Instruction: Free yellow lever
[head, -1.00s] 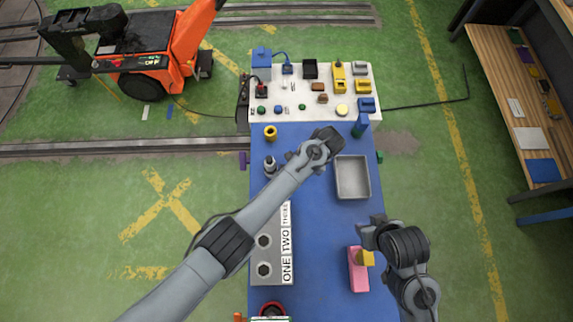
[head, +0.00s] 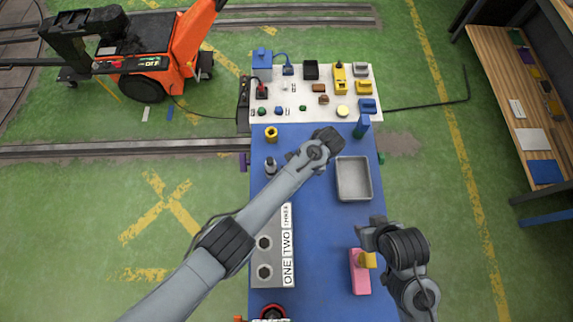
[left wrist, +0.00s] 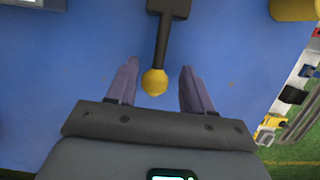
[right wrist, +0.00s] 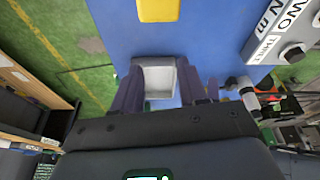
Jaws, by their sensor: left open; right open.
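The yellow lever (left wrist: 154,82) shows in the left wrist view as a round yellow knob on a dark stem. The stem runs up to a black base (left wrist: 168,8). My left gripper (left wrist: 155,88) is open, with one finger on each side of the knob and gaps between. In the head view the lever is not visible and my left gripper (head: 330,138) is above the blue table. My right gripper (head: 368,232) is open and empty over the table's right side. Its two fingers also show in the right wrist view (right wrist: 160,92).
A grey tray (head: 353,195) lies right of my left arm. A pink block (head: 360,284) with a yellow piece (head: 368,260) stands beside my right gripper. A grey box lettered ONE TWO (head: 286,265) is at left. A white panel (head: 290,112) with several parts is at the back.

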